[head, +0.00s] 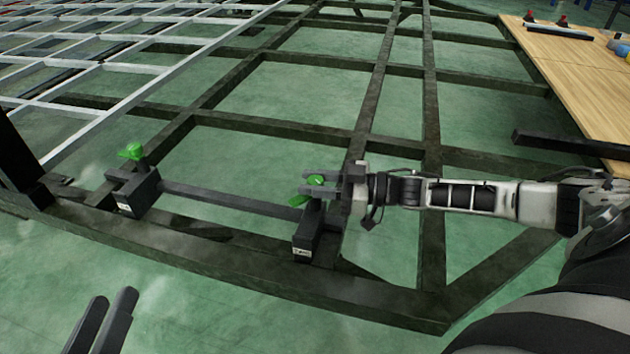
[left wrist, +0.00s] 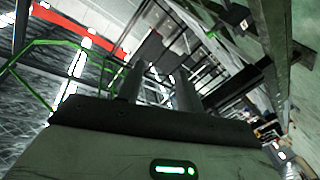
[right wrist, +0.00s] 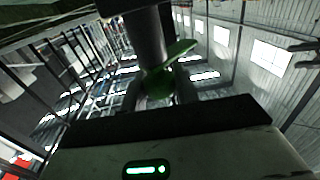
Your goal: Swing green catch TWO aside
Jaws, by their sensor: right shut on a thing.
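Two black clamp blocks stand on the dark chassis frame, joined by a dark bar (head: 228,200). The left block (head: 139,190) carries a green catch (head: 132,151) on top. The right block (head: 307,234) carries another green catch (head: 316,180); the block labels are too small to read for certain. My right gripper (head: 320,183) reaches in from the right and is shut on this right-hand catch, which also shows between its fingers in the right wrist view (right wrist: 170,72). My left gripper (head: 101,322) is open and empty at the lower left, apart from the frame.
The dark chassis frame (head: 270,270) spreads over the green floor, with a pale lattice (head: 130,60) at the upper left. A wooden table (head: 575,80) with small items stands at the upper right. A dark upright post (head: 18,160) rises at the left edge.

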